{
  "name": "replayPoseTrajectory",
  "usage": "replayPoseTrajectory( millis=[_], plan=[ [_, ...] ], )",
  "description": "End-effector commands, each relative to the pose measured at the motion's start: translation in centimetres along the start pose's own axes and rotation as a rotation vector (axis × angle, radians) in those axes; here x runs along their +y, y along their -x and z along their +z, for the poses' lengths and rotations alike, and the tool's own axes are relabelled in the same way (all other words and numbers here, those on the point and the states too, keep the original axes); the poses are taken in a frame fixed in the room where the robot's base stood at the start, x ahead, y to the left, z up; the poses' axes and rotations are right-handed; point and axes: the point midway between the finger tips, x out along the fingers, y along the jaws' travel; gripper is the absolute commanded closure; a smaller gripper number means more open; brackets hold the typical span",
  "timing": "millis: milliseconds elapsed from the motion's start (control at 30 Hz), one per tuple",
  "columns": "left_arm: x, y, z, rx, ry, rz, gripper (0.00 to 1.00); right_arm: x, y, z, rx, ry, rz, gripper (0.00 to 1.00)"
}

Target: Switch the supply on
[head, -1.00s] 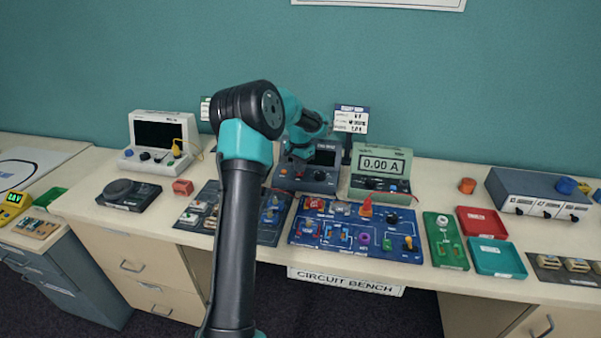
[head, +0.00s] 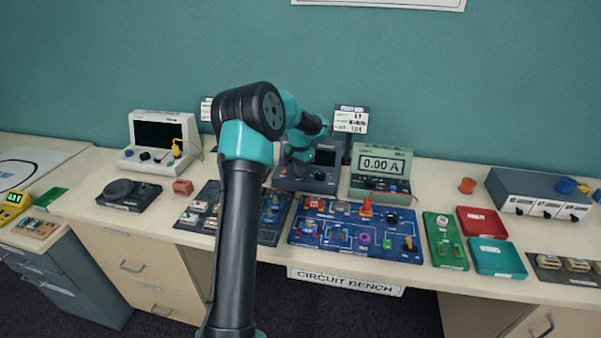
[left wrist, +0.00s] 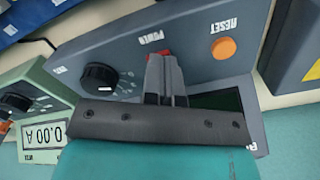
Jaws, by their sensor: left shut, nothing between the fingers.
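The supply (head: 318,180) is a dark grey box with a dark screen, standing at the back of the bench left of the green meter. In the left wrist view its front panel (left wrist: 195,62) appears upside down, with a black knob (left wrist: 99,78), an orange RESET button (left wrist: 223,48) and a red switch by the POWER label, mostly hidden behind my fingers. My left gripper (left wrist: 163,62) is shut and empty, its fingertips at the red switch; I cannot tell whether they touch it. In the head view the left arm partly covers the supply. My right gripper is not in view.
The green meter (head: 380,164) reads 0.00 A. A blue circuit board (head: 345,250) lies in front of the supply. A small sign (head: 351,119) stands behind. Red (head: 481,214) and teal (head: 497,270) trays lie to the right.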

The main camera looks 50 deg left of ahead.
Motion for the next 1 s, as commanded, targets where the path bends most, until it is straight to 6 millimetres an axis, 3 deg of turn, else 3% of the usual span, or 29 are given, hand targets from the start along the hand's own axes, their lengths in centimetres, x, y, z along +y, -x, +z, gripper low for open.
replayPoseTrajectory(
  millis=[367,1000],
  plan=[
    [0.0,0.0,0.0,-0.001,0.0,0.0,1.0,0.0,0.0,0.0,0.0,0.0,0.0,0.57],
    [0.0,4.0,0.0,0.001,0.0,0.0,1.0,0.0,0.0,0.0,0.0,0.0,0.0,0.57]
  ],
)
